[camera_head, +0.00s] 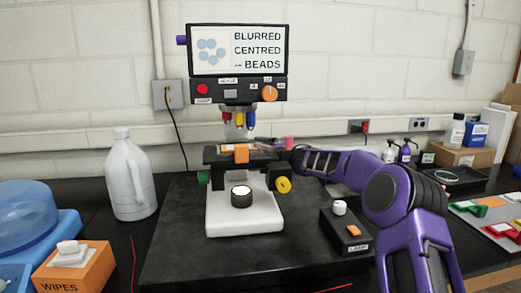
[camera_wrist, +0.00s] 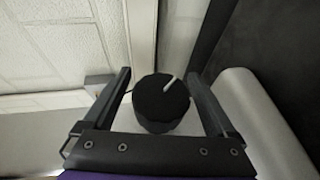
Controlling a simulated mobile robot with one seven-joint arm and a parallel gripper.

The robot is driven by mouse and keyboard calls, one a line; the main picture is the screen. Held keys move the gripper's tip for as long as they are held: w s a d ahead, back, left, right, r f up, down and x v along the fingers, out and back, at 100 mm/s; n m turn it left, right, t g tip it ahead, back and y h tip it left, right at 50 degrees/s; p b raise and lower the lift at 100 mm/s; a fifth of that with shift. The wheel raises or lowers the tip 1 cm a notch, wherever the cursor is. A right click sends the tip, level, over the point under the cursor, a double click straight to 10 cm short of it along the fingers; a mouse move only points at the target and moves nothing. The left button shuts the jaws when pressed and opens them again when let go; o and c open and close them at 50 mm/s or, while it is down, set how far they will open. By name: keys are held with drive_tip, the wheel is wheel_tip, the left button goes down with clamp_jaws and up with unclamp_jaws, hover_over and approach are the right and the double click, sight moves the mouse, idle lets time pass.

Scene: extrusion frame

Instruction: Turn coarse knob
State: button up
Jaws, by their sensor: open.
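A round black knob (camera_wrist: 161,103) with a white line on its face shows in the wrist view. My gripper (camera_wrist: 158,74) is open, with one finger on each side of this knob. Gaps show between fingers and knob, so no grip is seen. In the head view the microscope (camera_head: 245,218) stands on a dark slab, and my purple arm reaches in from the right to behind its stage. My gripper is largely hidden there. A yellow knob (camera_head: 283,185) is on the microscope's right side and a green one (camera_head: 203,177) on its left.
The screen (camera_head: 237,50) above reads "BLURRED CENTRED -- BEADS". A lamp box (camera_head: 346,232) stands right of the microscope, close to my arm. A white jug (camera_head: 129,178) and an orange wipes box (camera_head: 75,270) are on the left. The slab's front is clear.

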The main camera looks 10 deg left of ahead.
drive_tip(key=c, duration=1.3)
drive_tip(key=p, duration=0.3)
drive_tip(key=shift+r, duration=0.3)
drive_tip(key=shift+c, duration=0.2)
drive_tip(key=shift+p, duration=0.7)
drive_tip(key=shift+a+g+p, duration=0.1)
drive_tip(key=shift+g+p, duration=0.4)
drive_tip(key=shift+p, duration=0.75)
drive_tip(key=shift+f+h, duration=0.4)
drive_tip(key=shift+f, duration=0.15)
drive_tip(key=shift+m+g, duration=0.3)
